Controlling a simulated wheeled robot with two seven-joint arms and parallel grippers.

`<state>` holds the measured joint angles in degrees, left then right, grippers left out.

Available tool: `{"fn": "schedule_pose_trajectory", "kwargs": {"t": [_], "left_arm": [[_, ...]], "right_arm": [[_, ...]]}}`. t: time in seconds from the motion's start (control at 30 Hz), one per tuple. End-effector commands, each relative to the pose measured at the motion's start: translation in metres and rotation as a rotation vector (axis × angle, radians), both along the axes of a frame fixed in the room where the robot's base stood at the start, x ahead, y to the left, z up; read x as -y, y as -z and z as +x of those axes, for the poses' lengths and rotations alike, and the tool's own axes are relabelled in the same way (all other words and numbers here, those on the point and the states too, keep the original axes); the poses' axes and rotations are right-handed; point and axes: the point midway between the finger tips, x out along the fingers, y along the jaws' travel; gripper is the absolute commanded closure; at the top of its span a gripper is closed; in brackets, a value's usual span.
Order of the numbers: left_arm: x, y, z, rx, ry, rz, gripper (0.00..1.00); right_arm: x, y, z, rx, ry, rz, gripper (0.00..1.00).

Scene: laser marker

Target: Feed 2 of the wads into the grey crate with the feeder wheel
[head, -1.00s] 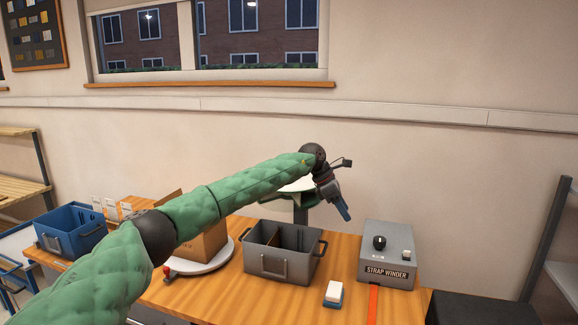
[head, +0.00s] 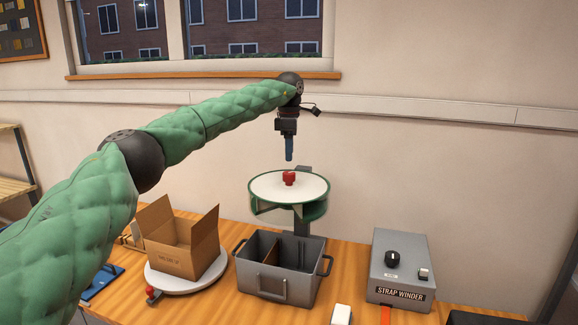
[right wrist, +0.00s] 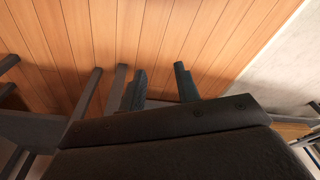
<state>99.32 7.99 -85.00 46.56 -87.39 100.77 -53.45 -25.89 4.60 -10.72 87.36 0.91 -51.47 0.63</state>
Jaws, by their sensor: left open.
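The feeder wheel (head: 263,189) is a white disc with a green rim and a red knob (head: 289,178) at its centre, on a grey post behind the grey crate. The grey crate (head: 260,283) stands on the table below the wheel's front, with a divider inside. I cannot make out any wads; the wheel's compartments are mostly hidden under its disc. My left gripper (head: 289,157) points down above the red knob, apart from it, open and seen edge-on. My right gripper (right wrist: 160,86) shows in the right wrist view with its fingers apart and nothing between them.
An open cardboard box (head: 185,259) sits on a white turntable (head: 190,286) left of the crate. A grey strap winder (head: 388,283) stands to the right, with a small white block (head: 341,314) at the front. A wall and window are behind.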

Motion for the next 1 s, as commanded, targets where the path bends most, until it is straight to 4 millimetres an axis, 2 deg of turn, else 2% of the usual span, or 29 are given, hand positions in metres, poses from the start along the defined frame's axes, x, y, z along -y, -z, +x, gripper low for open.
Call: {"fn": "schedule_pose_trajectory", "kwargs": {"t": [0.07, 0.17, 0.2, 0.27, 0.3, 0.63, 1.0], "left_arm": [[-0.001, -0.001, 0.0, 0.0, 0.0, 0.004, 0.41], [-0.001, 0.003, 0.0, -0.001, -0.001, 0.005, 0.41], [-0.002, 0.006, 0.0, -0.001, -0.001, 0.005, 0.41], [-0.002, 0.012, 0.0, -0.002, 0.0, 0.006, 0.41], [-0.002, 0.017, 0.0, -0.002, 0.0, 0.006, 0.41], [-0.001, 0.059, -0.001, -0.002, -0.001, 0.004, 0.41], [-0.001, 0.077, -0.001, 0.0, 0.0, 0.004, 0.41]], "right_arm": [[0.003, -0.003, 0.006, 0.008, -0.001, -0.004, 0.68], [0.009, -0.003, 0.002, 0.008, -0.005, -0.01, 0.68], [0.011, 0.0, -0.005, 0.001, -0.006, -0.012, 0.68], [0.014, 0.019, -0.029, -0.024, -0.009, -0.018, 0.68], [0.015, 0.025, -0.033, -0.025, -0.009, -0.018, 0.68], [0.025, 0.059, -0.039, 0.006, -0.015, -0.026, 0.68], [0.03, 0.073, -0.044, 0.02, -0.018, -0.029, 0.68]]}}
